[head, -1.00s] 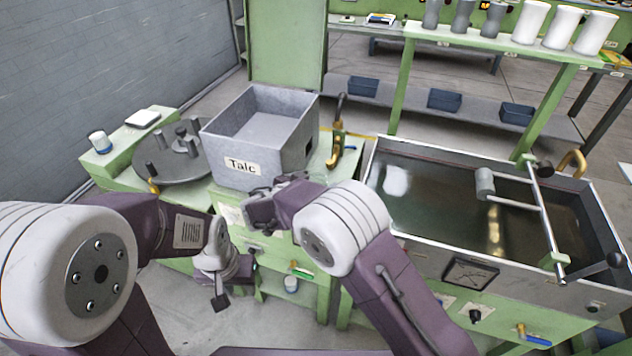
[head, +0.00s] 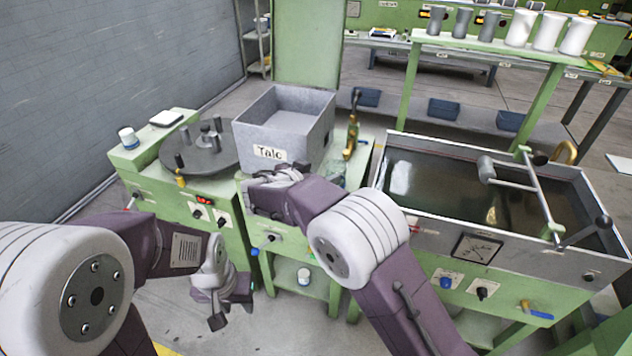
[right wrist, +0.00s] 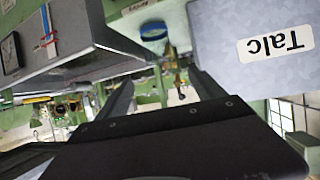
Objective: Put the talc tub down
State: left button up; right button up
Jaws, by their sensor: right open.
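The talc tub (head: 310,147) is a grey open-topped box with a white "Talc" label. It stands upright on the green bench in the middle of the head view. It also fills the upper right of the right wrist view (right wrist: 225,60), label upside down. My right gripper (head: 268,182) is in front of the tub, just below its label. In the right wrist view its dark fingers (right wrist: 163,85) are apart with nothing held between them, and the tub is beside them. My left gripper (head: 222,310) hangs low at the left, turned downward; its jaw opening is unclear.
A grey round plate with pegs (head: 208,158) is left of the tub. A yellow-handled tool (head: 351,130) stands right of it. A large liquid-filled tank (head: 465,228) is further right. A white cup (head: 128,138) stands at the far left. Open floor lies in front.

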jog(key=s+d+f+n+g, duration=0.2)
jog(key=s+d+f+g, duration=0.5)
jog(key=d, duration=0.5)
jog(key=s+d+f+n+g+y, duration=0.1)
jog(key=s+d+f+y, duration=0.1)
jog(key=s, duration=0.5)
jog(key=s+d+f+n+g+y, duration=0.1)
jog(key=s+d+f+y, duration=0.1)
jog(key=s, duration=0.5)
jog(key=s+d+f+n+g+y, duration=0.1)
jog(key=s+d+f+y, duration=0.1)
jog(key=s, duration=0.6)
jog(key=shift+f+n+y, duration=0.3)
